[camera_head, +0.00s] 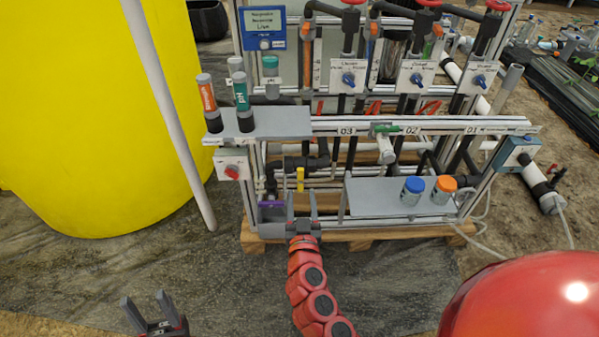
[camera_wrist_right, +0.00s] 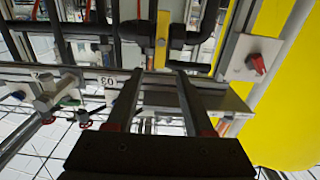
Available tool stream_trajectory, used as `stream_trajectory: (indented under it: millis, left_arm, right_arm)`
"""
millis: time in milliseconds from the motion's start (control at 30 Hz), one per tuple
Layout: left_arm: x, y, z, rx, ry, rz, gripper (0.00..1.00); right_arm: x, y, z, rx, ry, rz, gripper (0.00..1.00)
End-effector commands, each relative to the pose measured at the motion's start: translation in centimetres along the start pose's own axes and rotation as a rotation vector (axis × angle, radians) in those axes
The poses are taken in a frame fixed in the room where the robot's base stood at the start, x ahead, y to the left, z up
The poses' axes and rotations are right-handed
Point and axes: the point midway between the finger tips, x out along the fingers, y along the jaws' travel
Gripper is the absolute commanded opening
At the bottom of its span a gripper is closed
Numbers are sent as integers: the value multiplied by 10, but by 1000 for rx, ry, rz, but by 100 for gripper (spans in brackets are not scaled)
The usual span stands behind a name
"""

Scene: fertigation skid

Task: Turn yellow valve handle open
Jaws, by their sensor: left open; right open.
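The yellow valve handle (camera_head: 300,179) hangs upright below the black pipe at the lower left of the skid. In the right wrist view the handle (camera_wrist_right: 162,40) shows upright on the black valve body (camera_wrist_right: 180,38). My right gripper (camera_head: 302,207) is open just in front of and below the handle. In the right wrist view the right gripper's fingertips (camera_wrist_right: 161,76) are apart, with the handle lined up beyond the gap. No contact with the handle is visible. My left gripper (camera_head: 149,312) is open and empty over the floor at the bottom left.
A grey shelf (camera_head: 370,205) holds blue-lidded (camera_head: 412,190) and orange-lidded (camera_head: 443,188) jars right of my right gripper. A purple part (camera_head: 270,204) lies close left. A red-knobbed box (camera_head: 232,165), a pale pole (camera_head: 172,110) and a yellow tank (camera_head: 80,120) stand left.

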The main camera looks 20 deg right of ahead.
Motion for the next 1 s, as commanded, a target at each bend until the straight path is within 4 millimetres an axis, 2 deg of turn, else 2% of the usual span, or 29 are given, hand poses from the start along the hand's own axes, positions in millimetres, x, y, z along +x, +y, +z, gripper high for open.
stream_trajectory:
  millis: [33,200,400,567,833,1000]
  left_arm:
    - [1,0,0,0,-1,-1,50]
    - [1,0,0,-1,-2,-2,50]
    - [0,0,0,0,-2,-2,50]
    - [0,0,0,0,-1,-2,50]
    - [0,0,0,0,-1,-2,50]
    - [0,0,0,0,-1,-2,50]
  right_arm:
    - [13,2,-1,-4,0,7,52]
    - [51,0,0,-4,0,1,52]
    - [81,1,2,-3,-2,2,52]
    - [90,0,0,-1,0,0,52]
    - [91,0,1,-1,-1,-1,52]
    - [91,0,1,-1,-1,-1,22]
